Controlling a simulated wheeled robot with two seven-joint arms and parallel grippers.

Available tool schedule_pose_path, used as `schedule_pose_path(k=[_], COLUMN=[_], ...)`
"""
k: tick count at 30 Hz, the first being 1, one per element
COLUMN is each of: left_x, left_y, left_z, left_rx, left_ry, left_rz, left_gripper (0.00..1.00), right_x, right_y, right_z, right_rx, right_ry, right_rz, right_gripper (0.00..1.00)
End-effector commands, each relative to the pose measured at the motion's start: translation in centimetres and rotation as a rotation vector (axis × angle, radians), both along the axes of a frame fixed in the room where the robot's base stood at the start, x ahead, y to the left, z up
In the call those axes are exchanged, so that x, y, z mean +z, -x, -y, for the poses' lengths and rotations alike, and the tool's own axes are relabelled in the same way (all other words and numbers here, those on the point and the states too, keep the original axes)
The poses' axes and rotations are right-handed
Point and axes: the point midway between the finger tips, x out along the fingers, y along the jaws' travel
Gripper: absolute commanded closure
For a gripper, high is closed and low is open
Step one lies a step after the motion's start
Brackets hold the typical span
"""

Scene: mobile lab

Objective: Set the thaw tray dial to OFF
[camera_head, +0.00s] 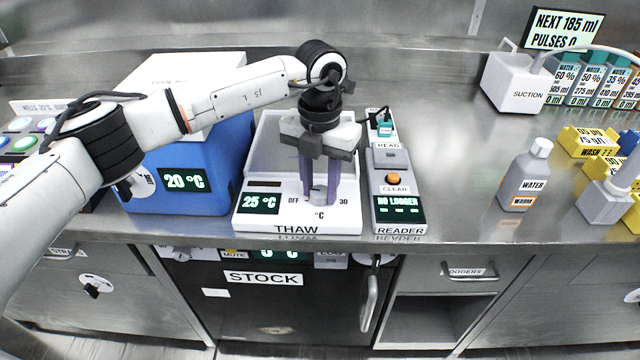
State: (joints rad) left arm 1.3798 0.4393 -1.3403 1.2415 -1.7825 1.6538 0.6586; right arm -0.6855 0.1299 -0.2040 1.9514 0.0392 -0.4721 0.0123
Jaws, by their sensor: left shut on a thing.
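The thaw tray (270,213) is a white unit on the steel counter, labelled THAW, with a grey plate at its back. Its display (260,203) reads 25 °C. The dial (318,195) is a grey knob on its front panel, between the marks OFF on the left and 30 on the right. My left gripper (319,192) points down from above with its purple fingers shut on the dial. The fingers hide much of the dial, so I cannot tell its pointer's direction. My right gripper is not in view.
A blue cooler box (180,188) reading 20 °C stands just left of the tray. The logger reader (398,213) stands close on the right. A water bottle (526,176) is further right, with bare counter (455,170) between.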

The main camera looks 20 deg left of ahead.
Motion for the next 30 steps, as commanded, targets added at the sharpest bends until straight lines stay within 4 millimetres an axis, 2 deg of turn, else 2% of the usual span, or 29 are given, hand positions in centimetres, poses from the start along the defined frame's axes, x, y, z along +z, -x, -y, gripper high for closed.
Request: schedule_pose_path(k=[12, 29, 30], left_x=[0.14, 0.14, 0.14], left_y=[-0.11, -0.12, -0.12], left_z=[-0.07, -0.07, -0.07], left_rx=[0.190, 0.218, 0.218], left_ry=[-0.001, 0.000, 0.000], left_rz=[0.003, 0.004, 0.004], left_gripper=[0.92, 0.92, 0.63], right_x=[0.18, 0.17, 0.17], right_y=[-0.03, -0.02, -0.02], right_z=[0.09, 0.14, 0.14], right_rx=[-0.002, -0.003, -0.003], right_ry=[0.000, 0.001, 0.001], right_rz=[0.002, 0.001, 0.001], right_gripper=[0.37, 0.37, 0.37])
